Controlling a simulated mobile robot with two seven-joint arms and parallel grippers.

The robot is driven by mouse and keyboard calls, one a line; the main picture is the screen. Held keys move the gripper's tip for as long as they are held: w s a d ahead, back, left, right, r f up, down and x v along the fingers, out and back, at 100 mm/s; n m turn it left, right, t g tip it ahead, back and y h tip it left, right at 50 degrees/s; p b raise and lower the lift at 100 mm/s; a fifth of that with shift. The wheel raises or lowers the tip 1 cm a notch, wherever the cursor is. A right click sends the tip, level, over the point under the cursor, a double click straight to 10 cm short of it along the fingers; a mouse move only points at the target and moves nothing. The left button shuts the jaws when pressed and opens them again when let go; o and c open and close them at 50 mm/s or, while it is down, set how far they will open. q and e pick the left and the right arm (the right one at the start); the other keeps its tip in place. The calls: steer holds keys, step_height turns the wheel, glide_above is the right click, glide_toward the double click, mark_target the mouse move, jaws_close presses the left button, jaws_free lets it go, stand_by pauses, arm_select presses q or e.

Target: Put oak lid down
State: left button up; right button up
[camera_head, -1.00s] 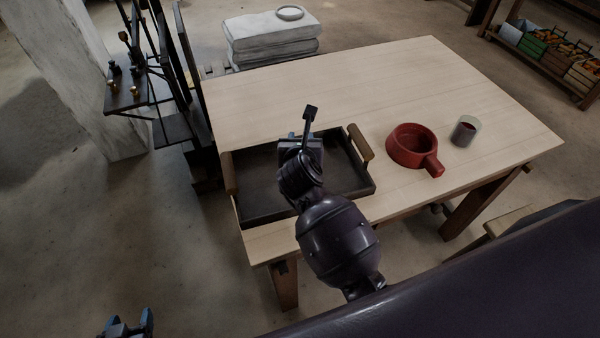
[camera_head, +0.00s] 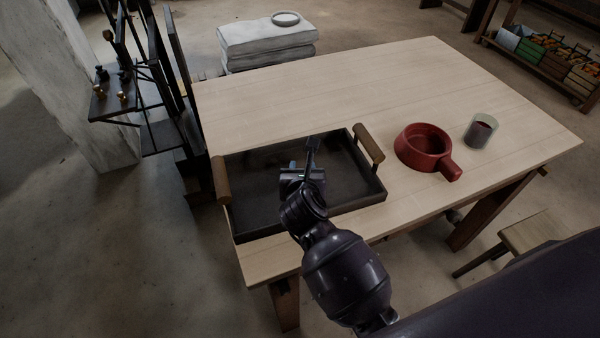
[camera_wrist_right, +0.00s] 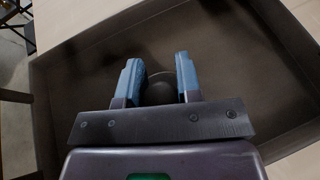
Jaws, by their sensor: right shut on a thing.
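My right gripper (camera_head: 293,168) is over the dark tray (camera_head: 250,222) on the table. In the right wrist view its two blue fingers (camera_wrist_right: 160,78) are shut on a small dark rounded thing (camera_wrist_right: 158,92), with the tray floor behind it. Only part of that thing shows; I cannot tell whether it is the oak lid or whether it touches the tray floor. In the head view it is hidden by the gripper. No other lid can be made out. My left gripper is not in view.
The tray has upright wooden handles (camera_head: 368,144) at its ends. The beam scale (camera_head: 150,100) is at the left. The table's far half (camera_head: 350,85) is clear.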

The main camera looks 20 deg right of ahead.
steer(key=shift+f, duration=0.6)
steer(key=shift+r, duration=0.25)
steer(key=shift+f, duration=0.2)
steer(key=o, duration=0.9)
steer(key=shift+s+r, duration=0.2)
steer(key=shift+r, duration=0.1)
steer(key=v, duration=0.7)
steer(key=shift+a+p, duration=0.1)
steer(key=shift+p, duration=0.3)
